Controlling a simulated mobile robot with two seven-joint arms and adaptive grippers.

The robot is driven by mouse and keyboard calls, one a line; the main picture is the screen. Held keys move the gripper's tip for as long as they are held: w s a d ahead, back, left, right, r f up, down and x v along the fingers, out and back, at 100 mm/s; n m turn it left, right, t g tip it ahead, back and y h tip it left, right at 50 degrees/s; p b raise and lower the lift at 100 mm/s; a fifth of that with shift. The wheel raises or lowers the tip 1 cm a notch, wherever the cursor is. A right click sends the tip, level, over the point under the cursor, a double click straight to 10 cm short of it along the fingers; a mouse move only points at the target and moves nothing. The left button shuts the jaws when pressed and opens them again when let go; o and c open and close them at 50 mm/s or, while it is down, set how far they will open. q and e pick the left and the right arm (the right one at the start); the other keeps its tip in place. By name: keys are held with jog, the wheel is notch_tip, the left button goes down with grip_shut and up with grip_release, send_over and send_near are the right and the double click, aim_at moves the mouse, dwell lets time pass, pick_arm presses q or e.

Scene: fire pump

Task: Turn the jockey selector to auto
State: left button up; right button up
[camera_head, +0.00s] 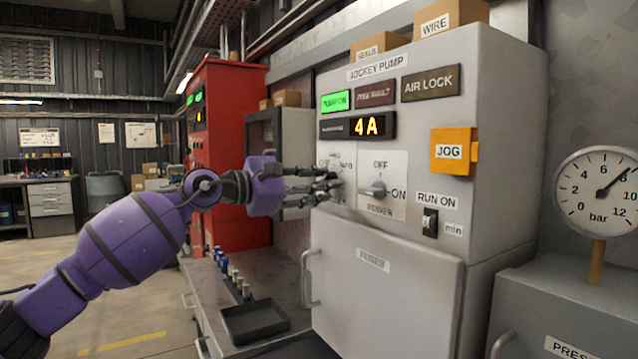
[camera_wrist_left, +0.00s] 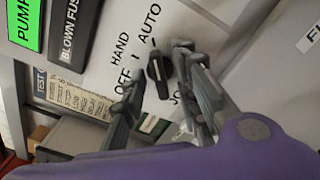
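The jockey selector is a black knob (camera_wrist_left: 158,72) on the pale panel in the left wrist view, with HAND, OFF and AUTO lettered beside it. I cannot tell for sure which mark it points at. In the head view the selector is mostly hidden behind my left gripper (camera_head: 334,185), which is at the front of the jockey pump cabinet (camera_head: 490,130). In the left wrist view the left gripper (camera_wrist_left: 158,70) has its fingers apart, one on either side of the knob. A gap shows on at least one side; contact is unclear. My right gripper is not in view.
A grey OFF/ON rotary switch (camera_head: 374,190) is just right of the fingers. An orange JOG box (camera_head: 453,151) and a RUN ON rocker (camera_head: 430,222) are further right. The fuses door (camera_head: 385,300) with its handle is below. A black tray (camera_head: 254,320) sits on the bench.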

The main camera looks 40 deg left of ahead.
pick_arm(q)
jog(key=v, duration=1.2)
dwell(0.6)
